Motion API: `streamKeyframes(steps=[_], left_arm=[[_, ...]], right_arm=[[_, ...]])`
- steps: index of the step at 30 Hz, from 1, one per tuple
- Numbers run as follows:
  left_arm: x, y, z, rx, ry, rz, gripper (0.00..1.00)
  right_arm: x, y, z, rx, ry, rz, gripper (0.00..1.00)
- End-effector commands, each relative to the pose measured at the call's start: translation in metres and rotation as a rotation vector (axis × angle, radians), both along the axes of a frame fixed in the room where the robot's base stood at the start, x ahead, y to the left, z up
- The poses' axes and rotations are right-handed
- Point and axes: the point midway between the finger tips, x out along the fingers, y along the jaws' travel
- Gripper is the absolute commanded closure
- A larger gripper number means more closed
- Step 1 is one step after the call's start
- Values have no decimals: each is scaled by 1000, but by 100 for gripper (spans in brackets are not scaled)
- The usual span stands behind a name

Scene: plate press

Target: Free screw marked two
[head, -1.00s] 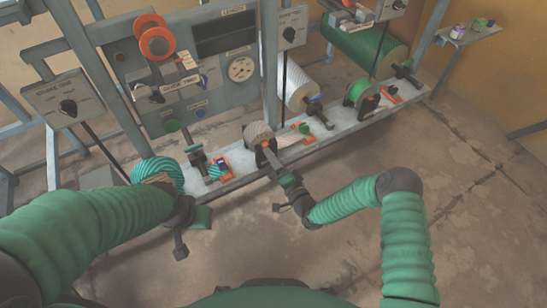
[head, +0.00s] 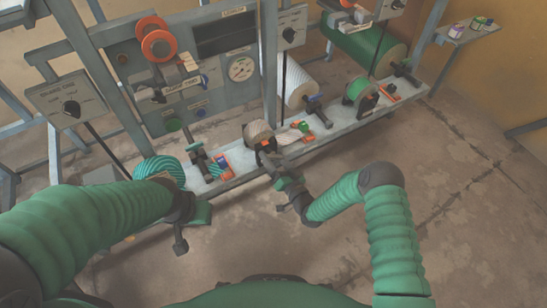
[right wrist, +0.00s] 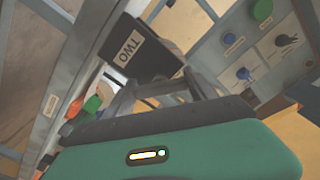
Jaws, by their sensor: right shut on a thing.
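The dark block with the TWO label (right wrist: 140,48) fills the upper middle of the right wrist view. In the head view, a dark bracket with an orange top (head: 265,145) stands at the front of the white spool, on the shelf's front edge. My right gripper (head: 275,166) reaches this bracket from the front. In the right wrist view its fingers (right wrist: 165,88) are shut at the block's lower end, on the screw marked two; the exact contact is hidden. My left gripper (head: 180,244) hangs at the lower left, away from the shelf; its jaws are unclear.
The long shelf (head: 235,180) carries several spools and brackets, including a teal spool (head: 160,170) at left and a green spool (head: 361,89) at right. A panel with knobs and a gauge (head: 241,68) stands behind. The floor (head: 450,190) to the right is clear.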

Motion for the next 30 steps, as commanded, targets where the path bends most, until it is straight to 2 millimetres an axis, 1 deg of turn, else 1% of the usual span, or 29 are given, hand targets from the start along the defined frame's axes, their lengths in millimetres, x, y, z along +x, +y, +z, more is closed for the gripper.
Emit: streamKeyframes(steps=[1,10,11,15,25,28,30], left_arm=[[0,0,-1,0,0,0,64],[0,0,-1,0,0,0,64],[0,0,-1,0,0,0,64],[0,0,-1,0,0,0,64],[0,0,1,0,0,0,64],[0,0,7,0,0,0,64],[0,0,14,0,0,0,64]], right_arm=[[-5,1,-8,-8,18,6,75],[-5,1,-8,-7,18,6,75],[-5,1,-8,-7,18,6,32],[-3,1,-6,-5,13,4,14],[-3,-1,-1,-3,5,2,13],[-13,-6,0,-3,7,1,13],[-25,-14,2,-2,9,0,13]])
